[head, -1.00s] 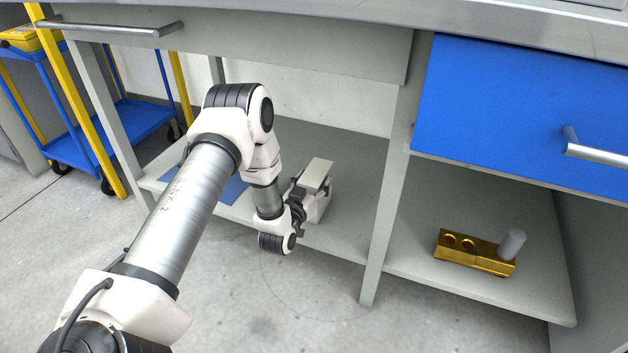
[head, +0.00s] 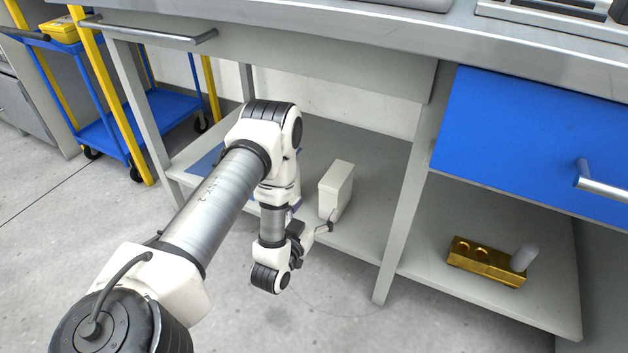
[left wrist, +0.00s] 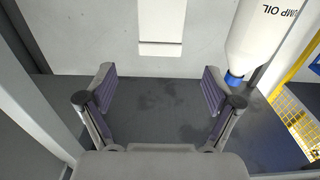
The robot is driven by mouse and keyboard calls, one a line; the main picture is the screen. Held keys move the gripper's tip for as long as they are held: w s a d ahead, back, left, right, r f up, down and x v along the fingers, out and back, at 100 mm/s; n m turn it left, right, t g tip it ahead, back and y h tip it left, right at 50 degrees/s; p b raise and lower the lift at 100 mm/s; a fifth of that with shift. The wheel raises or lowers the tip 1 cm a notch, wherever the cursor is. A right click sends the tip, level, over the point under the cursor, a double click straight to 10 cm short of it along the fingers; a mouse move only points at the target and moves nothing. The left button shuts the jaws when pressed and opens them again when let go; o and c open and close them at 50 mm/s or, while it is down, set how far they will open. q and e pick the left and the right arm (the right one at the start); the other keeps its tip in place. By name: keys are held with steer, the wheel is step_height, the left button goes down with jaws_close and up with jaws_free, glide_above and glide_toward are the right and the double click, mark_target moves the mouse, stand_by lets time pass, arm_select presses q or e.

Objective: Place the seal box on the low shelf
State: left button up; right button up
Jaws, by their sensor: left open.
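The seal box, an off-white upright box (head: 335,192), stands on the grey low shelf (head: 360,232), left of the middle leg. My left gripper (head: 322,228) is open and empty in front of the box, with a gap between them. In the left wrist view my gripper's two fingers (left wrist: 160,92) are spread wide with nothing between them. A pale box-like shape, which looks like the seal box (left wrist: 161,25), shows beyond the fingertips at the top. My right gripper is in neither view.
A blue mat (head: 208,162) lies on the shelf's left, partly behind my arm. A pump oil bottle (left wrist: 262,35) is close right of the fingers. A gold block (head: 484,262) sits in the right bay. A blue drawer (head: 530,140) and blue trolley (head: 165,108) flank the shelf.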

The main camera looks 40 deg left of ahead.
arm_select(q)
steer(key=s+d+f+m+g+h, duration=0.1)
steer(key=s+d+f+g+h, duration=0.2)
steer(key=s+d+f+g, duration=0.6)
steer(key=s+g, duration=0.1)
steer(key=s, duration=0.3)
steer(key=s+d+f+g, duration=0.2)
steer(key=s+d+g, duration=0.1)
steer(key=s, duration=0.3)
steer(key=s+d+f+m+g+h, duration=0.1)
steer(key=s+d+f+g, duration=0.1)
steer(key=s+g, duration=0.2)
steer(key=s, duration=0.2)
steer(key=shift+s+d+g, duration=0.3)
steer(key=shift+s+d, duration=0.05)
